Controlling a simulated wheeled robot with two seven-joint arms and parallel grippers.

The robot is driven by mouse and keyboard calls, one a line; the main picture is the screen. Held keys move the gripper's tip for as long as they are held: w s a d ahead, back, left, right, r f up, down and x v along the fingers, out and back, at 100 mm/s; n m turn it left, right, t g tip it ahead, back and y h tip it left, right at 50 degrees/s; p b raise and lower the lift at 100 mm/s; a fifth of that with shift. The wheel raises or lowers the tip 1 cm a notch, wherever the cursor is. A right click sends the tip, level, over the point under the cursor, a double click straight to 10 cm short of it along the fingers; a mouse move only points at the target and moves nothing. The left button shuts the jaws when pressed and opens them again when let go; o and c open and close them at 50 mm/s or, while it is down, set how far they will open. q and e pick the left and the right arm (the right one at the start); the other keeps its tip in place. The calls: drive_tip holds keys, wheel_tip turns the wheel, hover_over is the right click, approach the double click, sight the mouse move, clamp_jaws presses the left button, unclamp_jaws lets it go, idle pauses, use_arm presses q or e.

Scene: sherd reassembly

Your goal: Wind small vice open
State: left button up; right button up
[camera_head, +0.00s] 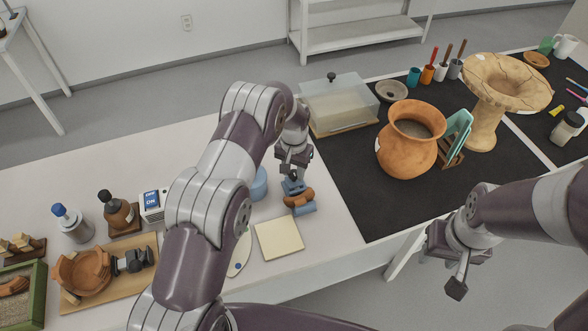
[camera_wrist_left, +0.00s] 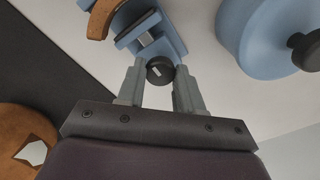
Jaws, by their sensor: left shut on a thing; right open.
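The small vice is blue and stands on the white table in the head view (camera_head: 304,209); it also shows in the left wrist view (camera_wrist_left: 168,38). A curved brown sherd (camera_head: 298,200) sits at its jaws; the wrist view shows part of it (camera_wrist_left: 101,18). My left gripper (camera_head: 294,173) is above the vice's far end. In the wrist view its fingers (camera_wrist_left: 160,83) are shut on the vice's round dark knob (camera_wrist_left: 160,69). My right gripper (camera_head: 452,275) is open and empty, off the table's front edge at the right.
A blue round container (camera_head: 259,185) stands close left of the vice, partly hidden by my left arm. A cream pad (camera_head: 279,239) lies in front. A terracotta pot (camera_head: 408,142) stands on the dark mat (camera_head: 345,190) to the right. A clear-lidded box (camera_head: 339,104) is behind.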

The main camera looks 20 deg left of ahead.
sight(294, 172)
use_arm(q)
drive_tip(key=o, duration=1)
drive_tip(key=shift+r, duration=0.1)
drive_tip(key=shift+o, duration=0.2)
wheel_tip(294, 172, up, 13)
drive_tip(key=b, duration=0.1)
drive_tip(key=shift+w, duration=0.1)
drive_tip(key=s+a+r+n, duration=0.1)
drive_tip(key=s+r, duration=0.1)
drive_tip(key=s, duration=1.1)
drive_tip(key=s+a+r+t, duration=0.1)
drive_tip(key=s+r, duration=0.1)
drive_tip(key=s, duration=1.1)
drive_tip(key=shift+s+a+n, duration=0.15)
drive_tip(key=shift+n, duration=0.25)
